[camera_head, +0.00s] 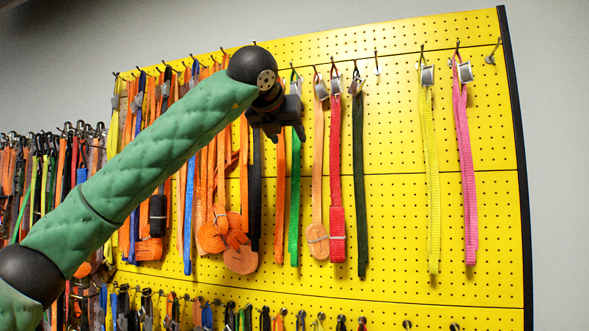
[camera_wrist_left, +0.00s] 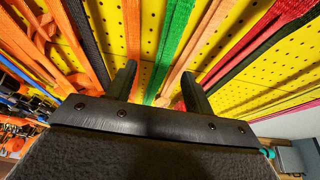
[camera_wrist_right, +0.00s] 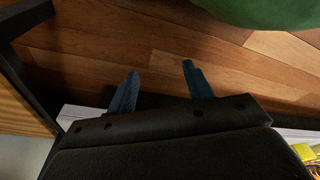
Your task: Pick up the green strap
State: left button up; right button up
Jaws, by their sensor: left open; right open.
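The bright green strap (camera_head: 295,190) hangs from a hook on the yellow pegboard, just right of an orange strap. My left gripper (camera_head: 286,126) is in front of the board near the upper part of this strap and partly covers the area. In the left wrist view the green strap (camera_wrist_left: 172,50) runs between the two fingertips of my open left gripper (camera_wrist_left: 158,80). I cannot tell how far it is in depth. My right gripper (camera_wrist_right: 160,69) is open and empty above a wooden floor. It is not in the head view.
An orange strap (camera_wrist_left: 132,35) and a peach strap (camera_wrist_left: 208,50) hang close on either side of the green one. A red strap (camera_head: 336,190) and a dark green strap (camera_head: 360,190) hang further right. Orange straps crowd the left. A lower row of hooks holds more straps.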

aim_at(294, 146)
pick_arm(q)
jog(key=shift+w+d+f+p, duration=0.1)
jog(key=shift+w+d+p, duration=0.2)
jog(key=shift+w, duration=0.25)
jog(key=shift+p+x, duration=0.5)
jog(key=shift+x, duration=0.35)
jog(key=p+x, duration=0.4)
jog(key=shift+w, duration=0.3)
jog(key=shift+w+f, duration=0.2)
jog(key=shift+f, duration=0.05)
pick_arm(e)
jog(key=s+d+f, duration=0.3)
jog(key=s+f, duration=0.1)
jog(key=s, duration=0.8)
jog(key=shift+d+g, duration=0.2)
jog(key=shift+g, duration=0.1)
pick_arm(q)
jog(key=c, duration=1.1)
pick_arm(e)
jog(key=shift+f, duration=0.1)
pick_arm(q)
jog(key=shift+r, duration=0.15)
pick_arm(e)
jog(key=shift+f, duration=0.15)
